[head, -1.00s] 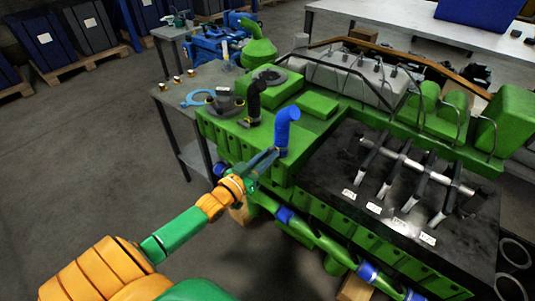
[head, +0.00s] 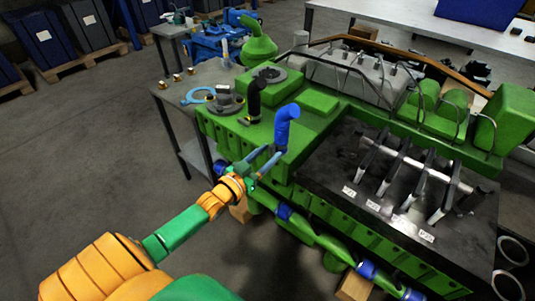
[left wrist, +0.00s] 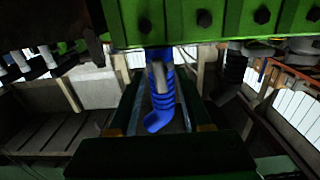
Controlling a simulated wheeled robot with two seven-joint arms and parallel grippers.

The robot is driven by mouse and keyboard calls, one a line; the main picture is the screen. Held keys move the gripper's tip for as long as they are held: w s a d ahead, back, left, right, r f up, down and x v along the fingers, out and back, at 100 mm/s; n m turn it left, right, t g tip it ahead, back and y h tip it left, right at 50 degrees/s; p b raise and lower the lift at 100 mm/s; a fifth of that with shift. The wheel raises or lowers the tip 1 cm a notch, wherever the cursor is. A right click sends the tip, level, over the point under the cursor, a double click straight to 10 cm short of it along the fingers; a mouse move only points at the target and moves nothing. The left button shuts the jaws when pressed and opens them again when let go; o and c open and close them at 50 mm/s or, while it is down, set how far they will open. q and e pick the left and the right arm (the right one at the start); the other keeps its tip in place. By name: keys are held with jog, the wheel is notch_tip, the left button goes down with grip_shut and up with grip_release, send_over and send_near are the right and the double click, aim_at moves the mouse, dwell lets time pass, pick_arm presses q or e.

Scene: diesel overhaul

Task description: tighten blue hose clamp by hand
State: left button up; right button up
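The blue hose (head: 286,123) stands upright on the green engine (head: 318,104), its top end bent over. In the left wrist view the hose (left wrist: 159,105) hangs upside down in the middle. A small grey piece (left wrist: 158,75), perhaps the clamp's screw, shows in front of it; I cannot clearly make out the clamp band. My left gripper (head: 271,160) is at the hose's base, reaching in from the lower left. In the left wrist view its two fingers (left wrist: 158,112) are apart, one on each side of the hose. I cannot tell whether they touch it. My right gripper is not in view.
A black hose (head: 254,97) stands behind and left of the blue one. A dark tray (head: 345,165) with silver-tipped parts and labels lies at right. A grey side table (head: 172,92) holds a blue ring (head: 197,97). Open floor lies at left.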

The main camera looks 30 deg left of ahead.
pick_arm(q)
jog(key=s, duration=0.7)
jog(key=shift+a+p, duration=0.3)
jog(key=shift+p, duration=0.05)
